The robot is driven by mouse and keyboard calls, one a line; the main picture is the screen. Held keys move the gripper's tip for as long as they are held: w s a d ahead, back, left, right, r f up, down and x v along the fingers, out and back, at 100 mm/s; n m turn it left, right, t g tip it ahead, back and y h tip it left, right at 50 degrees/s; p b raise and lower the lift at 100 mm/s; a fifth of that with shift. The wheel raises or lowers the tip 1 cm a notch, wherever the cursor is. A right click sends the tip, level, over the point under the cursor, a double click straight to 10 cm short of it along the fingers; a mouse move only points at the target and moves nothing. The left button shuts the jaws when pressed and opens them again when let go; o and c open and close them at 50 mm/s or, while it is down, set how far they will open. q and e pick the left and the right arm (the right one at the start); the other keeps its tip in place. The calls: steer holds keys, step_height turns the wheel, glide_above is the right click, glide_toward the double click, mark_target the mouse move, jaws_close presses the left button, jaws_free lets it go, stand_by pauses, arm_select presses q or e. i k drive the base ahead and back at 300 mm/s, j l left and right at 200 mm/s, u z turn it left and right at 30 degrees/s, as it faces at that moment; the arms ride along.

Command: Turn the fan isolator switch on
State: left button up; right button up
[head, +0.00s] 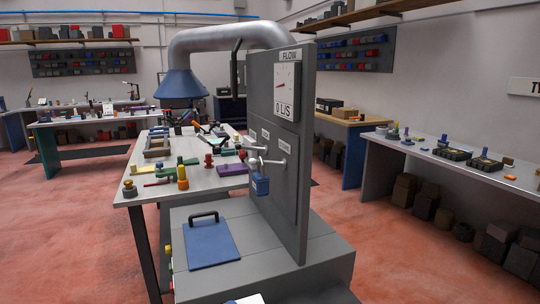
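A grey upright panel (302,190) stands on a grey cabinet in the middle of the head view, seen at a steep angle. On its left face is a silver lever-like handle (268,161), which seems to be the fan isolator switch. Small labels sit above it, too small to read. A blue padlock-like block (260,186) hangs just below the handle. A gauge (286,82) marked FLOW is higher on the panel and its plate reads 0 L/S.
The grey cabinet (320,256) has a blue plate (210,243) with a black handle on top. A cluttered workbench (135,192) stands behind. A silver duct (235,37) with a blue hood (181,85) arches above it. The red floor is clear at left and right.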

mark_target(242, 154)
steer(key=z, duration=1.7)
steer(key=k+j+z, duration=0.15)
steer(key=j, duration=0.25)
steer(key=j+z, duration=0.2)
steer(key=j, duration=0.2)
steer(key=k+j+z, duration=0.15)
steer(key=j, duration=0.2)
steer(key=k+j+z, duration=0.15)
steer(key=j, duration=0.2)
